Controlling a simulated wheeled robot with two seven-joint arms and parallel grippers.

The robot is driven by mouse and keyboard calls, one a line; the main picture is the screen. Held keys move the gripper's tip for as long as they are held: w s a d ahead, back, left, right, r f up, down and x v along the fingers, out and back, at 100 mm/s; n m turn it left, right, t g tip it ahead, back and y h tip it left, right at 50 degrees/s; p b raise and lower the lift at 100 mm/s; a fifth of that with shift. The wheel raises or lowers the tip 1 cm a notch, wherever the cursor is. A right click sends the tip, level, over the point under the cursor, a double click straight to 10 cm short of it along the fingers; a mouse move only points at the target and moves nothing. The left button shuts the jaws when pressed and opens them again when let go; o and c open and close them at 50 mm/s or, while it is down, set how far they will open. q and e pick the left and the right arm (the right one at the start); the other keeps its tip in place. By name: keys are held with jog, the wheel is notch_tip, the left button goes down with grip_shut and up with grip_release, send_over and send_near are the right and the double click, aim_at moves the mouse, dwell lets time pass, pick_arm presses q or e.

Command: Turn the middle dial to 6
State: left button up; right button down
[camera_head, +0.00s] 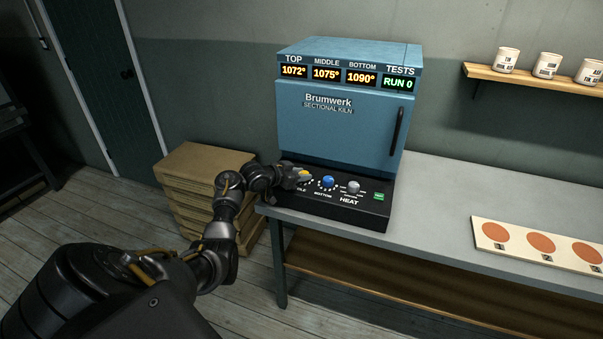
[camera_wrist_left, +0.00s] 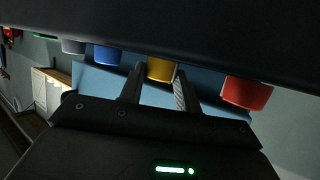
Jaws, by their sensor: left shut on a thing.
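The yellow middle dial (camera_head: 304,173) is on the black control panel of the blue kiln (camera_head: 340,125). Its label is partly covered by my left gripper (camera_head: 294,179), which reaches in from the left. In the left wrist view the yellow dial (camera_wrist_left: 161,70) sits between the two fingers of my left gripper (camera_wrist_left: 158,90), which is shut on it. The dial's pointer and numbers are too small and covered to read. The kiln's display shows top 1072°, middle 1075°, bottom 1090° and tests "RUN 0". My right gripper is in neither view.
Right of the yellow dial are the blue bottom dial (camera_head: 328,183), a grey heat dial (camera_head: 353,187) and a green button (camera_head: 378,197). A red dial (camera_wrist_left: 247,93) shows in the wrist view. A board with orange discs (camera_head: 540,243) lies on the grey table (camera_head: 440,205).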

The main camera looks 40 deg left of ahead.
pick_arm(q)
jog(key=shift+a+m+g+h+b, duration=0.25)
jog(key=shift+m+h+b, duration=0.35)
jog(key=shift+m+h, duration=0.35)
jog(key=o, duration=1)
jog(key=shift+c, duration=0.2)
jog(key=shift+h, duration=0.25)
jog(key=v, duration=1)
jog(key=shift+s+a+r+b, duration=0.1)
jog(key=shift+s+r+b, duration=0.1)
jog(key=shift+s+b, duration=0.15)
